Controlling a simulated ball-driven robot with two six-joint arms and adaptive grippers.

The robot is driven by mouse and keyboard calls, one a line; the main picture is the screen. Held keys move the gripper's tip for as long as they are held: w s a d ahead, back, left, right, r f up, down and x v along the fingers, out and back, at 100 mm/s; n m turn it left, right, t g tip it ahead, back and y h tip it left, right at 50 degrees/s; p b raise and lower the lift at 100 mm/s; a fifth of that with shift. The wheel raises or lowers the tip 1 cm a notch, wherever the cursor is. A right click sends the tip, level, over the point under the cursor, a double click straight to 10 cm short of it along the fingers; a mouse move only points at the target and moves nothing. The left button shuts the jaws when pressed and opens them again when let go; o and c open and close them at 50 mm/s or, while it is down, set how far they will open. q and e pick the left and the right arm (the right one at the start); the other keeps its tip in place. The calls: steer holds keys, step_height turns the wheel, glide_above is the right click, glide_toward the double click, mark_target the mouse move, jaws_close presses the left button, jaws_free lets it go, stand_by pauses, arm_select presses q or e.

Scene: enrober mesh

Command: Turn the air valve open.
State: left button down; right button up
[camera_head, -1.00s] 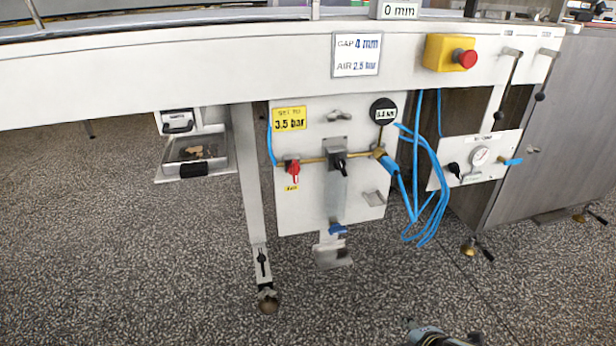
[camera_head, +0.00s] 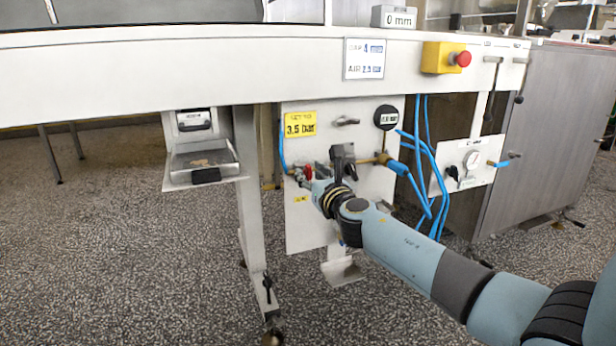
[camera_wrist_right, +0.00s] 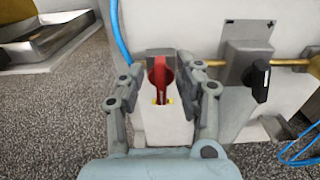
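The red air valve handle (camera_wrist_right: 160,78) sits on a grey block on the white panel and points down, with a yellow mark at its lower end. It also shows, partly hidden by my gripper, in the head view (camera_head: 308,171). My right gripper (camera_wrist_right: 160,88) is open, with one finger on each side of the red handle. Both fingers look apart from it. In the head view my right gripper (camera_head: 307,180) is in front of the valve at the panel's left side. My left gripper is not in view.
Right of the valve are a black-knobbed regulator (camera_wrist_right: 259,85), a brass pipe (camera_wrist_right: 290,63) and blue hoses (camera_head: 432,175). A yellow sign (camera_head: 300,124) reads 3.5 bar. A red emergency button (camera_head: 461,59) is above right. A metal tray (camera_head: 203,162) hangs to the left.

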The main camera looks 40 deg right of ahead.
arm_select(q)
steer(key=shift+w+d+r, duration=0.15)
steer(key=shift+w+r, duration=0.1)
arm_select(e)
steer(key=shift+x, duration=1)
steer(key=shift+c, duration=0.4)
jaws_close()
